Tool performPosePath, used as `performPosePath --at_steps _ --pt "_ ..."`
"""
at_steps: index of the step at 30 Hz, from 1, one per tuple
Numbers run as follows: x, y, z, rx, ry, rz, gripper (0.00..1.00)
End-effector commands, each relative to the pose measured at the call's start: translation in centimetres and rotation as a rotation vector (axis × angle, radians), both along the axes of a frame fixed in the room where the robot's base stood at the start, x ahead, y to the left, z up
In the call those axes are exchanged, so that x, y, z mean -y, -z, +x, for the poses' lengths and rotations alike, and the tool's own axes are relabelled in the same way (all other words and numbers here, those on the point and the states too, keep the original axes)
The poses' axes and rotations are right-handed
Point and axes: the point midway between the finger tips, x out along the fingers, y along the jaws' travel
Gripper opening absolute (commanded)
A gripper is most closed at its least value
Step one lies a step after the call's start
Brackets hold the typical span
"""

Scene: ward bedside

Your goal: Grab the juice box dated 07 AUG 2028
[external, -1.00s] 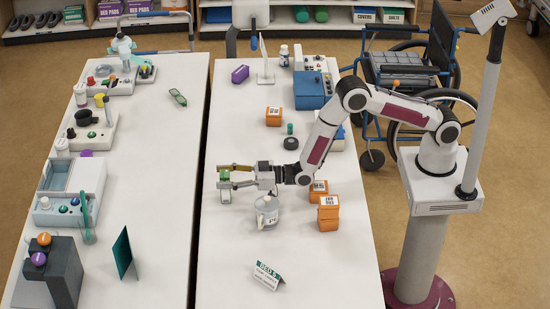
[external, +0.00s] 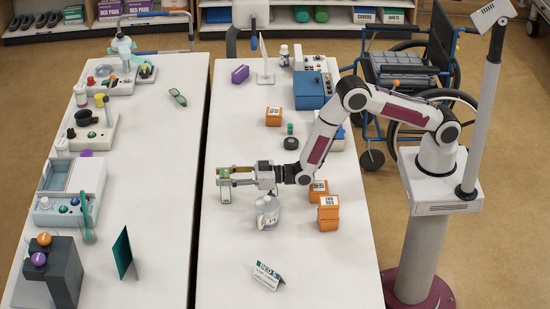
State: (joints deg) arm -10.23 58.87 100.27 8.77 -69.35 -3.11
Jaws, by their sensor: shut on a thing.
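My gripper (external: 223,177) reaches left over the middle of the right-hand table. Its fingers are shut on a small green-and-white box (external: 225,195), which is partly hidden by them. Orange boxes with white printed labels also stand on this table: one farther back (external: 274,117), one to the right of my gripper (external: 318,190), and a stack-like one in front of that (external: 328,214). The dates on the labels are too small to read, and I cannot tell whether the held box bears a date.
A pale jug or bottle (external: 267,213) stands close in front of my wrist. A BED 5 sign (external: 268,275) is at the front. A purple box (external: 240,74) and a blue device (external: 312,90) are at the back. The table's left-front area is clear.

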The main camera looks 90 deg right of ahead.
Motion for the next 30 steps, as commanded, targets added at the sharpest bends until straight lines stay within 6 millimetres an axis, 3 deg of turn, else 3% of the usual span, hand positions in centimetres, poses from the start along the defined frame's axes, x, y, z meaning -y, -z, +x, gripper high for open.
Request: performPosePath --at_steps 8,24,30 --pt "0.0 -1.8 0.1 0.004 0.0 0.0 0.06" --pt "0.0 -8.2 0.0 0.004 0.0 0.0 0.06" --pt "0.0 -9.6 0.0 0.003 0.0 0.0 0.06"
